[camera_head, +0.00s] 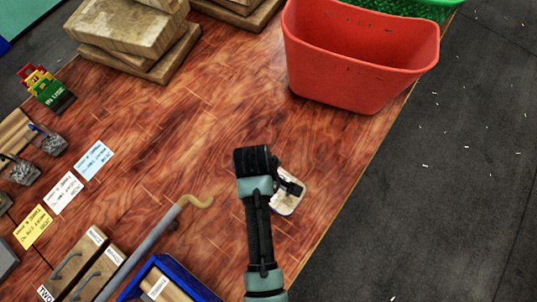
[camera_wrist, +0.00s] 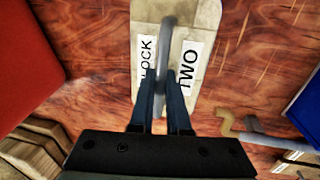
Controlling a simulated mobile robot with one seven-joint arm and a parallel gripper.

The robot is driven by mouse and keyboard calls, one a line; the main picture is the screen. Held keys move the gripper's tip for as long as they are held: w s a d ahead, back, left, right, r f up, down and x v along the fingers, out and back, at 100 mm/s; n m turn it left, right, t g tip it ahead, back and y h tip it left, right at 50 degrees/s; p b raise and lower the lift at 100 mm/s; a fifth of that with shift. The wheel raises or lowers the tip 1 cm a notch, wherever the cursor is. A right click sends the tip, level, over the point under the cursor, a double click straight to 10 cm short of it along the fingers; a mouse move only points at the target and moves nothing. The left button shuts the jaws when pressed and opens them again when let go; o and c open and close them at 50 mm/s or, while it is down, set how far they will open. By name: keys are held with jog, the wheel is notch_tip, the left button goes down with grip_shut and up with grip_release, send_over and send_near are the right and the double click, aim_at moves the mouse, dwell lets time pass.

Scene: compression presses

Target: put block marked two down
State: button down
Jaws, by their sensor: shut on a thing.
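The block marked two (camera_wrist: 200,25) is a pale, worn block with a grey handle and white labels reading BLOCK and TWO. My gripper (camera_wrist: 163,88) is shut on its handle in the wrist view. In the head view the block (camera_head: 286,204) shows only in part beside my gripper (camera_head: 291,188), over the wooden table (camera_head: 225,110) near its right edge. My arm hides the rest. I cannot tell whether the block touches the table.
A red bin (camera_head: 360,60) stands at the upper right. Stacked wooden slabs (camera_head: 130,35) lie upper left. Note cards (camera_head: 63,193), handled blocks (camera_head: 75,262), a grey rod with a curved tan end (camera_head: 150,245) and a blue tray (camera_head: 190,272) lie lower left. The table's middle is clear.

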jog(key=c, duration=0.9)
grip_release()
jog(key=shift+f, duration=0.1)
notch_tip(320, 180, up, 12)
jog(key=s+a+b, duration=0.1)
jog(key=s, duration=0.1)
jog(key=w+a+r+m+t+y, duration=0.1)
jog(key=w+a+r+m+t, duration=0.15)
jog(key=w+r+t, duration=0.9)
jog(key=w+d+r+m+t, duration=0.1)
jog(key=w+r+m, duration=0.15)
jog(key=r, duration=0.85)
jog(key=w+d+r+m+t, duration=0.15)
jog(key=w+r, duration=0.25)
jog(key=r, duration=0.6)
jog(key=s+r+m+t, duration=0.1)
jog(key=s+r+t, duration=0.3)
jog(key=r, duration=0.5)
jog(key=s+d+r+m+t, duration=0.1)
jog(key=s+r+m+t, duration=0.1)
jog(key=r, duration=0.8)
jog(key=s+r+m+t, duration=0.1)
jog(key=s+r+t, duration=0.4)
jog(key=r, duration=0.5)
jog(key=shift+s+d+r+m+t, duration=0.1)
jog(key=shift+s+d+m+t, duration=0.05)
jog(key=shift+s, duration=0.35)
jog(key=shift+s+d+r+m+t, duration=0.1)
jog(key=shift+s+t, duration=0.05)
jog(key=shift+s, duration=0.3)
